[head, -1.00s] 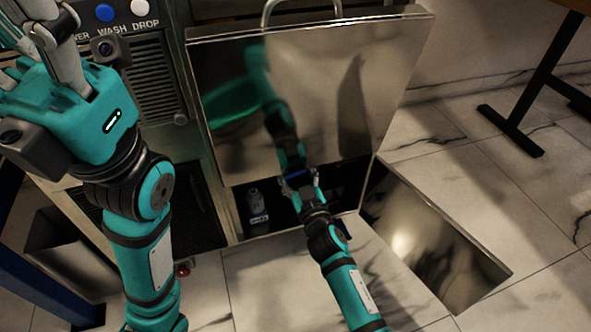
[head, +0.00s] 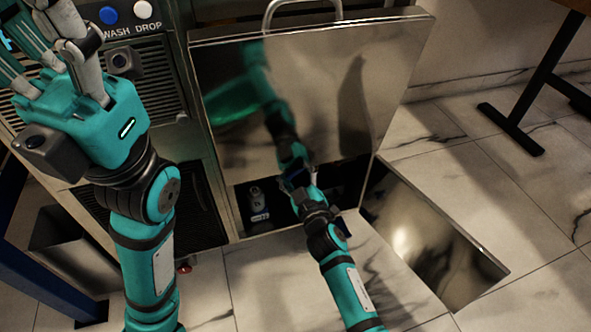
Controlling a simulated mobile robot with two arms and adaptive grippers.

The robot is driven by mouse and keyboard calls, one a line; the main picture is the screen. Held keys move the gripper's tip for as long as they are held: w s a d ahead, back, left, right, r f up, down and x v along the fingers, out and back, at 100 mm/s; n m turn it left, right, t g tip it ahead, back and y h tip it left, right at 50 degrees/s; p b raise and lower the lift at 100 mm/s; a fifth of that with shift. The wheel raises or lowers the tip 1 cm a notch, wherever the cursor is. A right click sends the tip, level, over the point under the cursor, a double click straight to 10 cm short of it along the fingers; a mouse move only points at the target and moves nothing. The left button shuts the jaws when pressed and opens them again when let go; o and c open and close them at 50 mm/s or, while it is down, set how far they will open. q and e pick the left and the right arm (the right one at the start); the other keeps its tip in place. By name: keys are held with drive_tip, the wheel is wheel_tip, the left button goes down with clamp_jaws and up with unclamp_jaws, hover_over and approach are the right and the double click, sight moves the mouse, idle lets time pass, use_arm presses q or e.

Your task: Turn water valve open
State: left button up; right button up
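No part that I can clearly name as the water valve shows. A small red knob (head: 184,268) sits low by the machine's base, but I cannot tell what it is. My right gripper (head: 294,174) is at the dark opening under the shiny metal panel (head: 345,90). It is small and dark there, and I cannot tell whether it is open or touches anything. My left gripper (head: 50,45) points up at the upper left, in front of the machine front. Its fingertips are partly cut off by the picture's edge.
A small grey canister (head: 257,204) stands in the dark opening, left of my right gripper. A blue button (head: 108,15) and a white button (head: 143,9) sit above the WASH and DROP labels. A shiny floor plate (head: 440,250) lies right of the panel. Dark table legs (head: 525,110) stand at right.

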drive_tip(key=shift+f, duration=0.1)
drive_tip(key=o, duration=1.2)
drive_tip(key=shift+s, duration=0.1)
drive_tip(key=shift+v, duration=4)
drive_tip(key=shift+c, duration=0.5)
